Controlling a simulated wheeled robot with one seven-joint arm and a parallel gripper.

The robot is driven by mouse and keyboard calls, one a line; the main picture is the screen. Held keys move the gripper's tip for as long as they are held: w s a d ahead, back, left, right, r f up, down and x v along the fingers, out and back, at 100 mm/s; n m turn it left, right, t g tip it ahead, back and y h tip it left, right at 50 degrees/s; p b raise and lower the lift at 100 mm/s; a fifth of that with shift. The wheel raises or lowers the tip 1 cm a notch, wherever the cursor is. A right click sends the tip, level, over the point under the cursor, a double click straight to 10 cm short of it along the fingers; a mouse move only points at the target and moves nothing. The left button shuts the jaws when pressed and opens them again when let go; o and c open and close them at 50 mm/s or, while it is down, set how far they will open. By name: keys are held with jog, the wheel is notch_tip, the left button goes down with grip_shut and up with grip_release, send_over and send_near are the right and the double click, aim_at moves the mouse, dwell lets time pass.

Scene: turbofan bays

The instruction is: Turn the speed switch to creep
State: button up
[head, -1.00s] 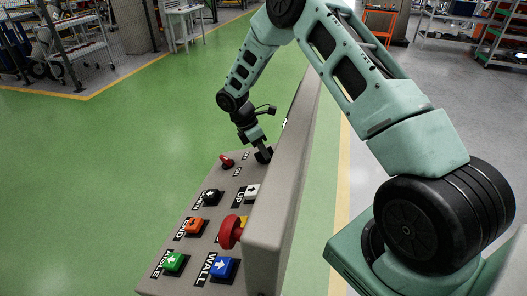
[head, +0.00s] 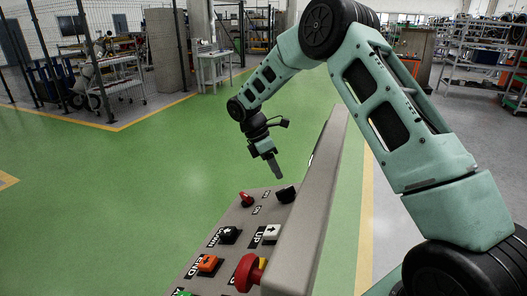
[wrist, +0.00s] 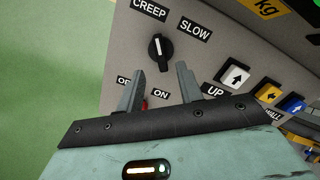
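The speed switch (wrist: 160,52) is a black rotary knob on the grey control panel. In the wrist view its white mark points up and slightly left, toward the CREEP label (wrist: 150,9) rather than the SLOW label (wrist: 194,29). The black knob also shows in the head view (head: 286,194) at the panel's far end. My gripper (wrist: 157,73) is open, its two fingers apart and nothing between them. In the head view my gripper (head: 276,174) hangs just above the knob, apart from it.
A red OFF/ON switch (head: 246,198) sits beside the knob. A white UP button (head: 271,233), black button (head: 229,235), orange button (head: 208,263) and red mushroom button (head: 248,273) lie nearer. A raised grey wall (head: 318,200) borders the panel's right. Open green floor lies left.

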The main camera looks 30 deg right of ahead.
jog(key=b+v, duration=0.2)
jog(key=v, duration=0.7)
